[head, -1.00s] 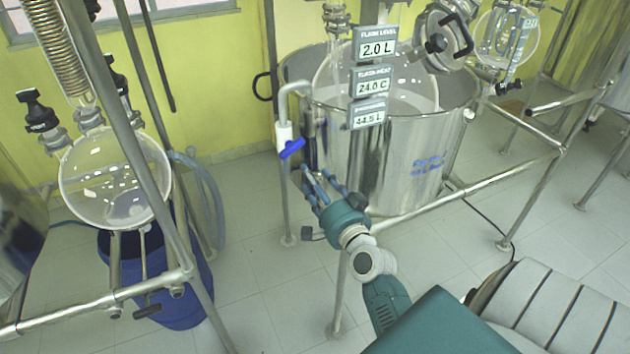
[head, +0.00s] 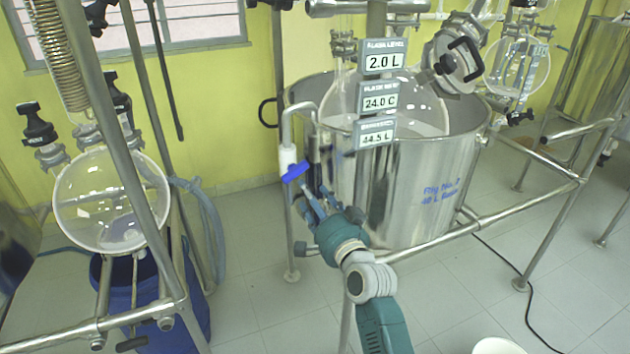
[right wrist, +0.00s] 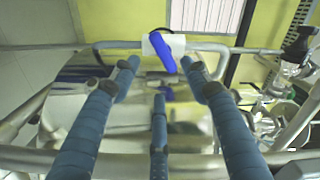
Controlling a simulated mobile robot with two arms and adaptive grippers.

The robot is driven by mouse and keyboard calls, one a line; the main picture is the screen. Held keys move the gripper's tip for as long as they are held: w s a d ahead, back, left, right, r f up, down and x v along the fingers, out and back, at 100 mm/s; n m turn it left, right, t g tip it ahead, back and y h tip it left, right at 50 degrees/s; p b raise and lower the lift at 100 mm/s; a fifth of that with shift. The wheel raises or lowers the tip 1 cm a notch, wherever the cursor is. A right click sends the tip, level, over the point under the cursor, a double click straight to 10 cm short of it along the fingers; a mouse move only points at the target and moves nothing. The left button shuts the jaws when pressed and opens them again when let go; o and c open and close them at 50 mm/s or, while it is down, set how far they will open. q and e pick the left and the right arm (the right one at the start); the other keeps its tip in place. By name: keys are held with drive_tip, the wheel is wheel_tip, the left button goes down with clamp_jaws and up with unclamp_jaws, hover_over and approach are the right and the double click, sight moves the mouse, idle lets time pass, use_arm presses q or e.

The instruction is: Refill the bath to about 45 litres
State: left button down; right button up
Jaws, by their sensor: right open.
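The steel bath (head: 415,190) stands right of centre in the head view, with a glass flask (head: 425,105) inside it. A small display (head: 376,133) in front of it reads 44.5 L; the displays above read 24.0 C (head: 380,99) and 2.0 L (head: 384,62). A bent steel tap pipe (head: 287,120) rises at the bath's left side and carries a valve with a blue handle (head: 295,173), slightly tilted. My right gripper (head: 310,196) is open just below the handle. In the right wrist view the blue handle (right wrist: 163,52) lies beyond the open fingers (right wrist: 165,78). The left gripper is out of view.
A steel frame rail (head: 430,243) runs in front of the bath. At left stand a round glass vessel (head: 110,205) on a frame and a blue drum (head: 195,310). A black cable (head: 528,300) lies on the tiled floor at right. A white round object (head: 498,346) shows at the bottom edge.

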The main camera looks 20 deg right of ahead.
sight(297, 177)
drive_tip(key=w, duration=0.5)
drive_tip(key=shift+w+a+r+p, duration=0.1)
drive_tip(key=shift+a+r+p, duration=0.1)
drive_tip(key=shift+p, duration=0.15)
drive_tip(key=w, duration=0.3)
drive_tip(key=shift+w+f, duration=0.15)
drive_tip(key=shift+w, duration=0.5)
drive_tip(key=c, duration=0.9)
drive_tip(key=shift+c, duration=0.9)
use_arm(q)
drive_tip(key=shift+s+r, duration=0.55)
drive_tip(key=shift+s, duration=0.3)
